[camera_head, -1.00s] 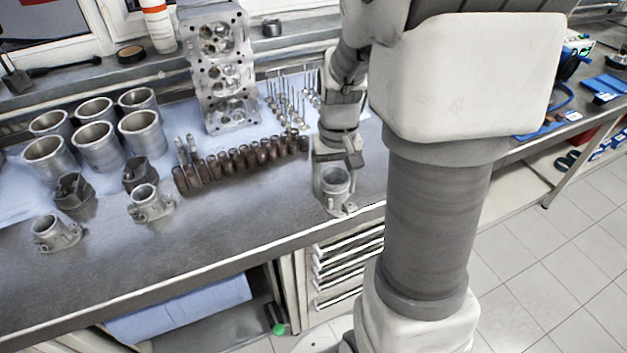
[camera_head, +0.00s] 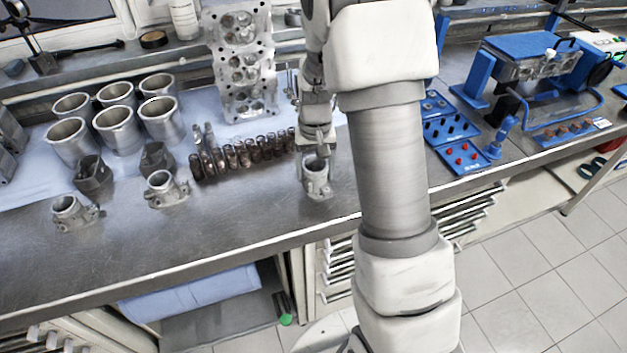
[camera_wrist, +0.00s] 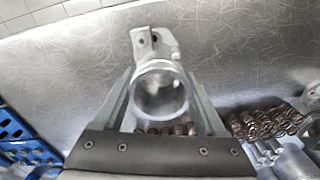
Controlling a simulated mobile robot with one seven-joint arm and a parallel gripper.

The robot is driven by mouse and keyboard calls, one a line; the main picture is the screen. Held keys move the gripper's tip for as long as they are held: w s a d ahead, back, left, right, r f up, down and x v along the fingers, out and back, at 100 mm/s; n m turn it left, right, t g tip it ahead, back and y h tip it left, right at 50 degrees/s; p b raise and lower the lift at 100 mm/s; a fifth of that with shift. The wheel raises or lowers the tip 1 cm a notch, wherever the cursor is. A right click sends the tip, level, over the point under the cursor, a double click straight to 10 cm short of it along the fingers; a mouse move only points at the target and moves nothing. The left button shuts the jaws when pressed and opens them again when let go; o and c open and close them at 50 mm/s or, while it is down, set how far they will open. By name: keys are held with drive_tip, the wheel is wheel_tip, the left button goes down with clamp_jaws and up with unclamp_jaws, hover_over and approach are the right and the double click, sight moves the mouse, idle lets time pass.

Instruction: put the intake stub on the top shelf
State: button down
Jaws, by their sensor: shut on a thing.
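The intake stub (camera_head: 316,180), a short grey metal tube with a flanged foot, is upright in my gripper (camera_head: 316,146) near the bench's front edge. In the wrist view the round mouth of the stub (camera_wrist: 160,92) sits between the two fingers of my gripper (camera_wrist: 160,78), which are shut on it. Its flange sticks out beyond the fingers. I cannot tell whether its foot touches the bench. Two similar stubs stand to the left, a nearer one (camera_head: 165,190) and a farther one (camera_head: 75,213). I cannot identify the top shelf with certainty.
Behind the stub are a row of brown parts (camera_head: 245,158), a cylinder head (camera_head: 242,65) and several cylinder liners (camera_head: 117,128). Blue trays (camera_head: 452,130) lie to the right, beyond my arm. The metal bench (camera_head: 235,222) is clear in front. A folded blue cloth (camera_head: 190,293) lies below.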

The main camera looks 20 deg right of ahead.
sight(313, 183)
drive_tip(key=shift+w+a+f, duration=0.1)
drive_tip(key=shift+w+f, duration=0.1)
drive_tip(key=shift+f, duration=2.1)
unclamp_jaws()
